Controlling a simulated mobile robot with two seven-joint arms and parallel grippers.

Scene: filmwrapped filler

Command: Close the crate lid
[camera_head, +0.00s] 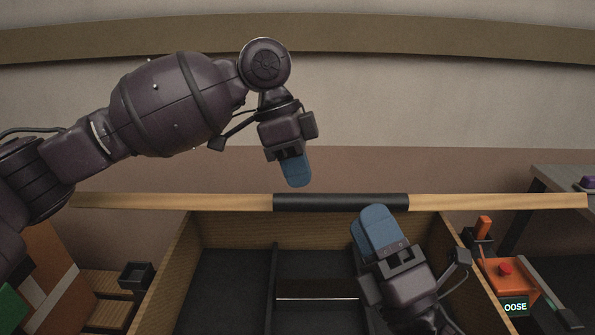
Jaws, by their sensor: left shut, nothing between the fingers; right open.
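The wooden crate (168,262) stands open in front of me, its dark interior split by dividers. A long pale wooden bar with a black middle section (341,202) runs across the crate's far side and extends past both side walls; it may be the lid's edge, but I cannot tell. My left gripper (297,184) is shut and empty, pointing down just above the black section. My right gripper (372,212) is open over the crate's right half, its blue fingers pointing away from me, near the bar. It hides part of the interior.
An orange box with a red button (506,269) and a display, partly readable as "OOSE", stands right of the crate. A grey table (565,176) is at the far right. A small black bin (136,275) and wooden slats (108,312) are at the left.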

